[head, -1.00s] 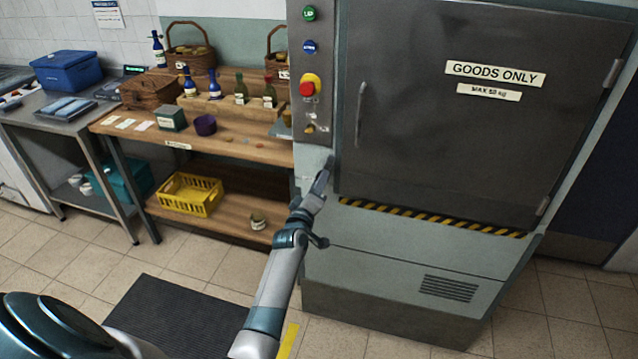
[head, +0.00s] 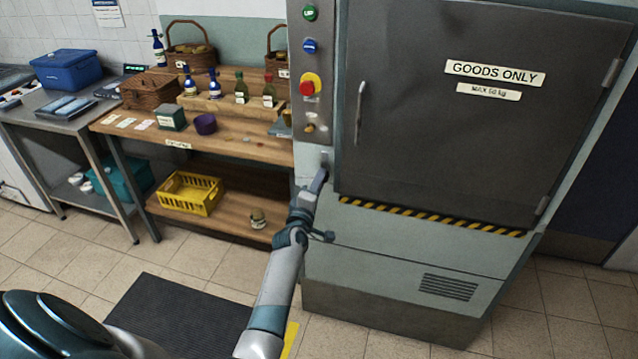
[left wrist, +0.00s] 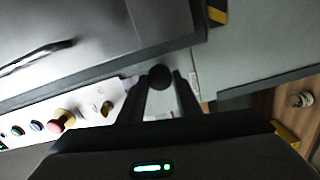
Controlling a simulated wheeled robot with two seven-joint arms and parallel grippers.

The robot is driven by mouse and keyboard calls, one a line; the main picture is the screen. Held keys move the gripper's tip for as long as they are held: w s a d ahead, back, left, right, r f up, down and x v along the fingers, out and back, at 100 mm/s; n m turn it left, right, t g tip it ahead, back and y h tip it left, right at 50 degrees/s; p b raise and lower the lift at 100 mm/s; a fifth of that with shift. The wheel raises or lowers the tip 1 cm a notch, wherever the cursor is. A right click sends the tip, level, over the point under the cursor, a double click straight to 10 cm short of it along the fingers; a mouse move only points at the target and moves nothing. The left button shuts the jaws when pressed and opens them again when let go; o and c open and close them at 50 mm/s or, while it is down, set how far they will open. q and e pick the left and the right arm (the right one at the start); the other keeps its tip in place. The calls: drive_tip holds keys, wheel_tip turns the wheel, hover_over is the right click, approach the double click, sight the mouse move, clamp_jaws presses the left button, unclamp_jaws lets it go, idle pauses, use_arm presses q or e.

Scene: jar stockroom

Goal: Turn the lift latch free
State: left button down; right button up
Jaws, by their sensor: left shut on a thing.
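The grey goods lift (head: 440,110) fills the right of the head view, its door closed. My left gripper (head: 321,172) is at the lift's front, at the door's lower left corner below the button panel. In the left wrist view a dark round knob (left wrist: 160,77), apparently the latch, sits between the two fingers of my left gripper (left wrist: 162,84). The gripper is shut on it. The rest of the latch is hidden or too dark to make out. My right gripper is not in view.
The button panel (head: 311,60) with a red stop button is just above the gripper. The door handle (head: 360,115) stands out to the right. A wooden shelf table (head: 240,148) with bottles and baskets is left. A dark mat (head: 180,315) lies on the floor.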

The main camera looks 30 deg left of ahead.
use_arm(q)
drive_tip(key=c, duration=1.3)
unclamp_jaws()
drive_tip(key=shift+b+v, duration=1.45)
drive_tip(key=shift+v, duration=7.3)
drive_tip(key=shift+a+f, duration=0.15)
